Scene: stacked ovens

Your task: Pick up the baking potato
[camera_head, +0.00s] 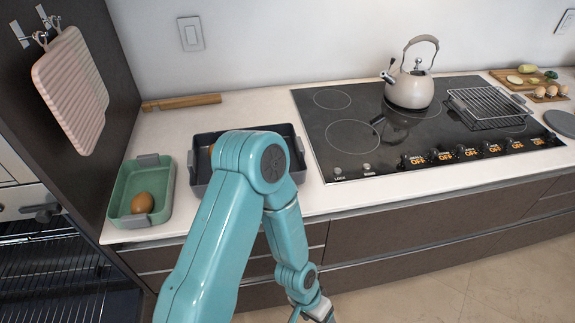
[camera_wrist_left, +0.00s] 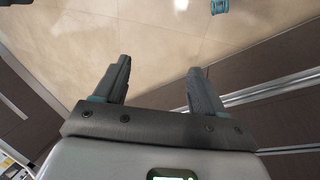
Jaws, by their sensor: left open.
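A brown, rounded baking potato (camera_head: 142,203) lies in the green tray (camera_head: 166,180) at the left end of the counter. Something brown (camera_head: 211,149) shows at the left inside the dark blue tray (camera_head: 292,134); my arm hides most of it, so I cannot tell what it is. My left arm crosses in front of the dark tray and bends down to the bottom edge, away from both trays. In the left wrist view my left gripper (camera_wrist_left: 160,68) is open and empty, with floor and cabinet fronts beyond it. My right gripper is not in view.
A black cooktop (camera_head: 350,150) fills the middle of the counter, with a kettle (camera_head: 410,88) and a wire rack (camera_head: 488,105) on it. Boards with food (camera_head: 525,82) stand at the far right. An open oven (camera_head: 60,260) is at the lower left.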

